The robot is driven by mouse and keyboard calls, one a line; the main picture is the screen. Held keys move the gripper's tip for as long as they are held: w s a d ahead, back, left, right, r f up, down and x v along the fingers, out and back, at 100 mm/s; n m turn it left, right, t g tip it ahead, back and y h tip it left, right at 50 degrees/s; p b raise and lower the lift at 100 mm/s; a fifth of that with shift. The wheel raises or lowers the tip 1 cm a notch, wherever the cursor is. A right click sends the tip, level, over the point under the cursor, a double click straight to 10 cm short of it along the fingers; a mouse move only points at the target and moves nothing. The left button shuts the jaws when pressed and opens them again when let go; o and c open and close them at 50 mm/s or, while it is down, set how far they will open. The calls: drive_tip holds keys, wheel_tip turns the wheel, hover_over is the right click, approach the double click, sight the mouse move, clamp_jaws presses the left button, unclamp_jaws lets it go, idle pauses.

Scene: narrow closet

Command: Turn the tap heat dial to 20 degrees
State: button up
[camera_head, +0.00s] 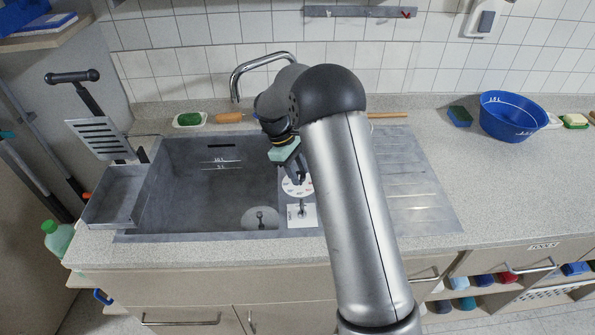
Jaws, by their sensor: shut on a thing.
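The heat dial is a round white disc (298,186) with coloured marks, set on the strip between the sink basin and the drainboard. My arm comes from the front right and reaches over it. My gripper (297,184) points down at the disc and is shut on the dial's middle, though the fingers hide the knob and its pointer. The dial's reading cannot be made out. A white square plate (302,216) with a small dark lever lies just in front of the dial. The chrome tap (262,62) arches behind the basin, partly hidden by my arm.
The grey sink basin (185,180) is empty, with a drain at its front right. A green sponge dish (189,120) and an orange brush (229,117) lie behind it. A blue bowl (513,117) and sponge (459,116) stand on the right. The right counter is mostly clear.

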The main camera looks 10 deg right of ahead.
drive_tip(key=m, duration=0.2)
drive_tip(key=m+g+y, duration=0.1)
drive_tip(key=m, duration=0.1)
drive_tip(key=shift+w+d+m, duration=0.1)
drive_tip(key=shift+w+m, duration=0.05)
drive_tip(key=shift+m, duration=0.15)
drive_tip(key=m+y, duration=0.1)
drive_tip(key=m, duration=0.2)
drive_tip(key=shift+d+m+y+b, duration=0.1)
drive_tip(key=shift+m+y+b, duration=0.2)
drive_tip(key=shift+y+b, duration=0.1)
drive_tip(key=m, duration=0.2)
drive_tip(key=m+y, duration=0.1)
drive_tip(key=m, duration=0.1)
drive_tip(key=shift+d+y, duration=0.1)
drive_tip(key=shift+y, duration=0.2)
drive_tip(key=shift+d+m+y+b, duration=0.1)
drive_tip(key=shift+m+y+b, duration=0.5)
drive_tip(key=shift+m, duration=1.4)
drive_tip(key=shift+r, duration=0.1)
drive_tip(key=o, duration=1)
drive_tip(key=shift+c, duration=0.2)
